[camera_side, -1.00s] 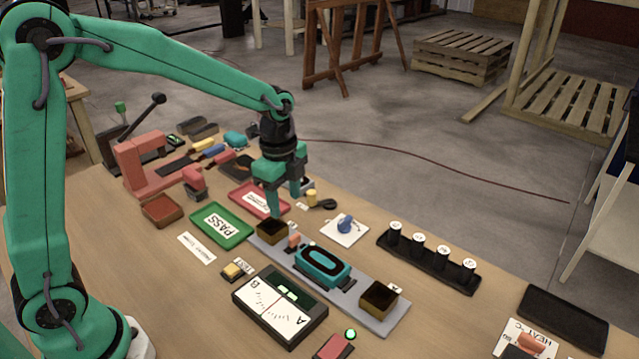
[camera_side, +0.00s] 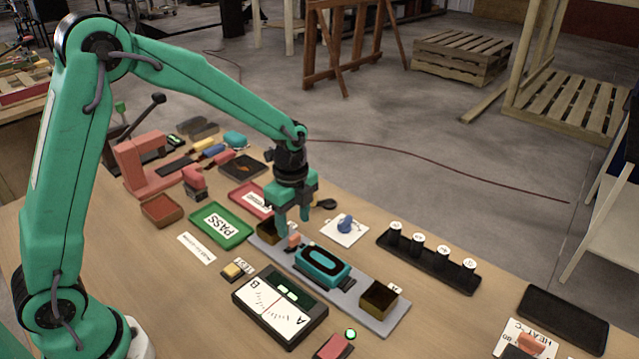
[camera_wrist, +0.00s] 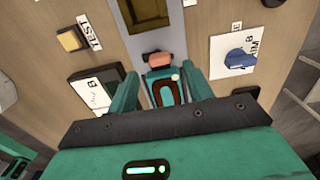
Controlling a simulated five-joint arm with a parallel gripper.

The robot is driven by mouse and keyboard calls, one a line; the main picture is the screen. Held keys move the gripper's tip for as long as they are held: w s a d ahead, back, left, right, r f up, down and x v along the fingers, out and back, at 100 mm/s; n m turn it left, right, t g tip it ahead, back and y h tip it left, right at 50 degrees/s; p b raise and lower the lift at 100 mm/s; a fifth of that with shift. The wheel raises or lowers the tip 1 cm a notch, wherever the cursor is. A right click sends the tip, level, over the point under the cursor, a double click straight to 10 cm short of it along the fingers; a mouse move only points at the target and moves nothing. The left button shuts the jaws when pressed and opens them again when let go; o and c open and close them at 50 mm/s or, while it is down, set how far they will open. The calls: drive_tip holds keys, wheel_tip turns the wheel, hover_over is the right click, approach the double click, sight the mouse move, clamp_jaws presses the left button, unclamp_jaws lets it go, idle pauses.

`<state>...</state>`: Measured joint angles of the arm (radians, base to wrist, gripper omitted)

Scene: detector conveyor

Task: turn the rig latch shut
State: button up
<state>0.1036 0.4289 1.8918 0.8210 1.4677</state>
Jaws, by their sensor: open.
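The rig is a long grey plate (camera_side: 383,325) with a teal block (camera_side: 323,266) bearing a black oval ring in its middle. A small salmon-pink piece (camera_side: 293,241), seemingly the latch, stands at the block's left end. In the wrist view this latch (camera_wrist: 159,59) lies ahead, between the fingers' lines, with the teal block (camera_wrist: 150,78) nearer. My gripper (camera_side: 293,224) is open and empty, fingers pointing down just above and behind the latch. It also shows in the wrist view (camera_wrist: 161,82), one finger on each side. Contact cannot be told.
Dark square cups (camera_side: 379,297) sit at the plate's ends. A meter (camera_side: 280,307) lies in front, and a blue knob (camera_side: 345,224) on a white card is behind. The green PASS tray (camera_side: 221,226) and a red tray (camera_side: 246,196) are left. A black rack (camera_side: 428,264) stands right.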

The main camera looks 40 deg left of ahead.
sight(294, 236)
drive_tip(key=shift+f, duration=1.95)
drive_tip(key=c, duration=1)
